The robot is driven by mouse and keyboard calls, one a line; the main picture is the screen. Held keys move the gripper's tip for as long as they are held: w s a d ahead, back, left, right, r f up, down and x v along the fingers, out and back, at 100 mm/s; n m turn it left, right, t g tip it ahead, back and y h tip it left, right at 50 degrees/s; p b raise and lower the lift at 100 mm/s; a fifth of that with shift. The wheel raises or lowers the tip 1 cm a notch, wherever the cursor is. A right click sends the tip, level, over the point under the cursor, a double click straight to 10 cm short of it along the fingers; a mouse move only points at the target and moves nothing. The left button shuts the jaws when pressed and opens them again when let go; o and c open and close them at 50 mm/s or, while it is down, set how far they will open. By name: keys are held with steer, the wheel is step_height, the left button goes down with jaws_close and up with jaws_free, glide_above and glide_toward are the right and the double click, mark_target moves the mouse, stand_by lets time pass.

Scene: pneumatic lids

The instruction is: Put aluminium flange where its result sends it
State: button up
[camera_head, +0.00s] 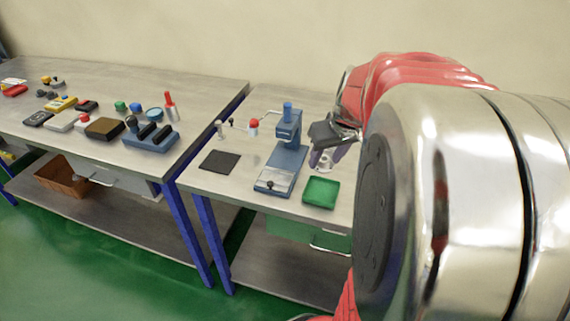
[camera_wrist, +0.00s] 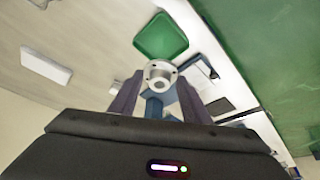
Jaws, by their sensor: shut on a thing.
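My gripper (camera_head: 318,156) is shut on the aluminium flange (camera_wrist: 160,72), a pale metal ring-shaped part with a central hole and small holes in its rim. The flange (camera_head: 325,165) also shows small and partly hidden below the fingers in the head view. My gripper (camera_wrist: 158,92) holds it above the right-hand bench, behind the green tray and right of the blue press-like fixture (camera_head: 288,157). The green tray (camera_head: 321,192) is shallow and looks empty; it also shows in the wrist view (camera_wrist: 160,36). No result marking is readable.
A dark square pad (camera_head: 220,160) lies left of the fixture. A small red-topped part (camera_head: 253,126) stands behind it. The left bench (camera_head: 60,130) carries many small tools and a blue holder (camera_head: 150,137). A brown bin (camera_head: 60,178) sits below. My arm hides the bench's right side.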

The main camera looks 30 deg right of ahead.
mark_target(328, 172)
steer(key=shift+s+d+f, duration=0.1)
steer(key=shift+s+f, duration=0.05)
steer(key=shift+f, duration=0.1)
step_height(328, 172, down, 6)
steer(key=shift+r, duration=0.15)
steer(key=shift+f, duration=1.85)
steer(key=shift+f, duration=0.1)
steer(key=o, duration=1)
steer(key=v, duration=1.2)
